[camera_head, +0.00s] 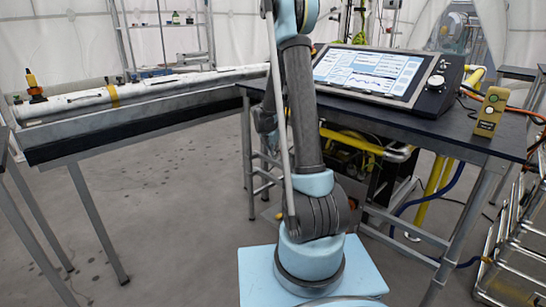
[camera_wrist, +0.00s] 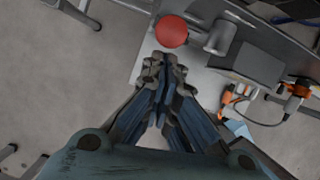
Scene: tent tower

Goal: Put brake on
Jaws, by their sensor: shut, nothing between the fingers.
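My gripper (camera_wrist: 164,68) is shut and empty in the wrist view, its fingertips together over a grey metal surface. A round red knob (camera_wrist: 172,31) lies just beyond the fingertips, with a small gap in the picture; I cannot tell the height between them. A grey metal cylinder (camera_wrist: 220,37) is beside the knob on its right. No part is marked as a brake, so I cannot tell for certain which part it is. In the head view my arm rises out of the top of the picture and my gripper is not seen.
A dark table (camera_head: 450,138) at the right holds a tilted screen console (camera_head: 370,72) and a yellow handheld device (camera_head: 490,112). A long bench with a white pipe (camera_head: 80,100) runs at the left. Orange fittings (camera_wrist: 228,97) and cables lie right of my gripper. Grey floor is open at left.

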